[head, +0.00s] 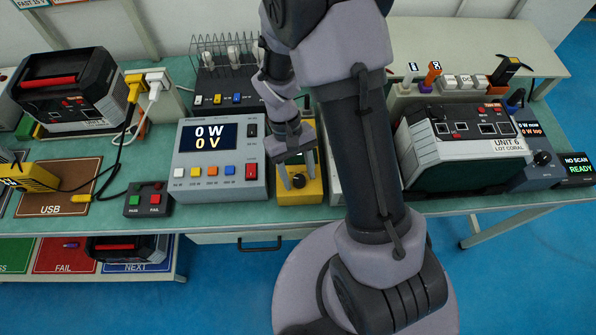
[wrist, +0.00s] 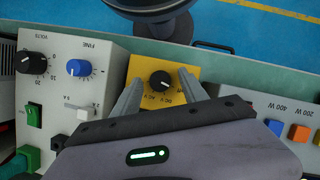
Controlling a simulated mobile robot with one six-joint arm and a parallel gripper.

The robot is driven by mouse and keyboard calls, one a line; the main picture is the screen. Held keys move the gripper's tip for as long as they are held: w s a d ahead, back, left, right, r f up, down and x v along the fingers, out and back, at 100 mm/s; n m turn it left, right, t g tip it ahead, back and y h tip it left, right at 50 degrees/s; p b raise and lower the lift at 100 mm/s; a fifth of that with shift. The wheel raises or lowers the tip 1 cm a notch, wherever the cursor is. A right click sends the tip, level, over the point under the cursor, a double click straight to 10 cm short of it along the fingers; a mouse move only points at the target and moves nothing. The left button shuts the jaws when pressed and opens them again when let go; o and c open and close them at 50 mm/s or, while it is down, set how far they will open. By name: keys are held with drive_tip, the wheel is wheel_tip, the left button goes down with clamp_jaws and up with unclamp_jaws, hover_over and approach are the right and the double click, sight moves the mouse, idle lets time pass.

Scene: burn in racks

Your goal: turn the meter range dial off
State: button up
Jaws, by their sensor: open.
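The yellow meter (head: 299,188) stands on the bench between the load unit and a pale unit mostly hidden behind my arm. Its black range dial (head: 298,181) is on the front face; it also shows in the wrist view (wrist: 160,79) with a pale pointer mark. The lettering around the dial is too small and upside down to read surely. My gripper (wrist: 158,90) is open, with one finger on each side of the dial and apart from it. In the head view my gripper (head: 291,143) is over the meter's upper part, hiding some of its screen.
The load unit (head: 219,162), reading 0 W and 0 V, stands close to the left. In the wrist view, a pale power supply (wrist: 70,60) with a blue knob and a black knob stands close to the meter's left. Bench front edge is nearby.

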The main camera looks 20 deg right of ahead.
drive_tip(key=p+v, duration=0.6)
drive_tip(key=v, duration=1.1)
drive_tip(key=shift+r, duration=0.15)
drive_tip(key=shift+w, duration=0.1)
drive_tip(key=s+a+r+m+t+y+b, duration=0.1)
drive_tip(key=s+r+m+t+b, duration=0.1)
drive_tip(key=s+t+b, duration=0.3)
drive_tip(key=s+a+r+m+t+y+b, duration=0.1)
drive_tip(key=s+a+r+m+t+b, duration=0.1)
drive_tip(key=s, duration=0.7)
drive_tip(key=shift+r+m+t+b, duration=0.7)
drive_tip(key=shift+r+t+b, duration=0.7)
drive_tip(key=shift+r+t, duration=0.3)
drive_tip(key=shift+a, duration=0.1)
